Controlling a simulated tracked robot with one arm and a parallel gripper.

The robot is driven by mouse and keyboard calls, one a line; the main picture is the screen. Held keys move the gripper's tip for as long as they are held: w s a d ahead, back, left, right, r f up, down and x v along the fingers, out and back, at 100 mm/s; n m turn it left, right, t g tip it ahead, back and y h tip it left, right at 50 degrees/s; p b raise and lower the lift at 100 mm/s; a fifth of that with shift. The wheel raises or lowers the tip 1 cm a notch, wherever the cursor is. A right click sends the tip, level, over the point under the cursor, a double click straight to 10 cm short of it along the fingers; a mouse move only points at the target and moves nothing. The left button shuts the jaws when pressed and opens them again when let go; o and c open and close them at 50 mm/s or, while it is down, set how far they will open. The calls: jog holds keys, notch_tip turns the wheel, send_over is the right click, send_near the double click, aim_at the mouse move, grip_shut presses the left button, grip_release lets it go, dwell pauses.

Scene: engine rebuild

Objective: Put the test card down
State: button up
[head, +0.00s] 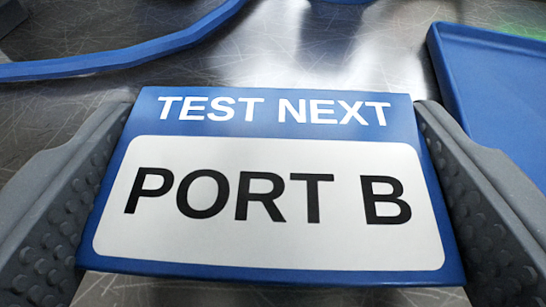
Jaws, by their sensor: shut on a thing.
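The test card (268,240) is blue with a white panel. It reads "TEST NEXT" and "PORT B", upright and facing me. My gripper (272,185) is shut on the card, one grey finger against its left edge and one against its right edge. The card covers much of the middle of the head view. I cannot tell whether its lower edge touches the metal surface (300,60) behind and below it.
A blue curved hose or tube (110,60) runs across the upper left. A blue tray (500,85) with a raised rim lies at the right. Bare, scratched metal shows between them, beyond the card.

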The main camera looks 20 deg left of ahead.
jog(key=shift+f, duration=0.2)
jog(key=o, duration=1.1)
jog(key=shift+o, duration=0.2)
jog(key=b+v, duration=0.5)
jog(key=v, duration=0.8)
jog(key=shift+s, duration=0.45)
jog(key=shift+d+f, duration=0.1)
